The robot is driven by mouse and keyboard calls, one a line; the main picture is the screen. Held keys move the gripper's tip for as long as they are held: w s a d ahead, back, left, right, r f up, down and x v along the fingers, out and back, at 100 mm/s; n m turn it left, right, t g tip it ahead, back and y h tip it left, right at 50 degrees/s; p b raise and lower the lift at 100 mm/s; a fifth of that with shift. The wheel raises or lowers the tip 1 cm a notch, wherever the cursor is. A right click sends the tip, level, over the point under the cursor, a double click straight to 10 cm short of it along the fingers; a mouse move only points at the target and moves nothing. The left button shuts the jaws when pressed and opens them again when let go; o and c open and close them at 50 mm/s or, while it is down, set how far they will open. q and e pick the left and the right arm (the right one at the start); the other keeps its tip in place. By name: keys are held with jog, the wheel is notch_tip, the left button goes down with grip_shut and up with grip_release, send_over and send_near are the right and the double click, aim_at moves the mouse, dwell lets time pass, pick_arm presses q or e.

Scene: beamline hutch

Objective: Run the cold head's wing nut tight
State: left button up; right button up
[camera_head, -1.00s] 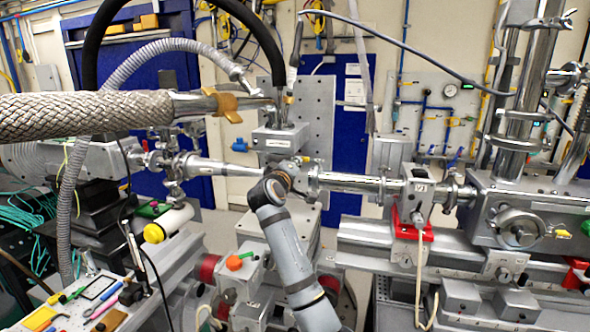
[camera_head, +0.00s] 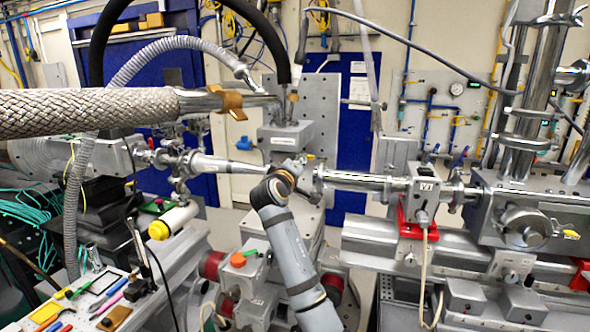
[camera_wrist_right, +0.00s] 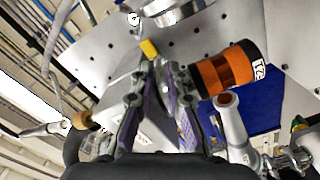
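The grey box-shaped unit with hoses on top, which looks like the cold head (camera_head: 286,135), stands mid-view before a perforated plate. My right gripper (camera_head: 302,162) is just below it, at the flange joint of the beam pipe, mostly hidden behind my wrist. In the right wrist view its two purple-padded fingers (camera_wrist_right: 163,68) reach toward grey metal, their tips close together. A small yellow piece (camera_wrist_right: 148,48) sits just beyond the tips. I cannot make out the wing nut, or whether the fingers hold anything. My left gripper is out of view.
A thick braided hose (camera_head: 90,112) crosses the upper left. The beam pipe (camera_head: 360,181) runs right to a valve on a red bracket (camera_head: 408,222). A tool-covered bench (camera_head: 135,315) is at lower left. An orange-and-black cylinder (camera_wrist_right: 226,70) is right of my fingers in the wrist view.

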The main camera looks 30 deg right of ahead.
jog(key=v, duration=1.1)
jog(key=shift+s, duration=0.15)
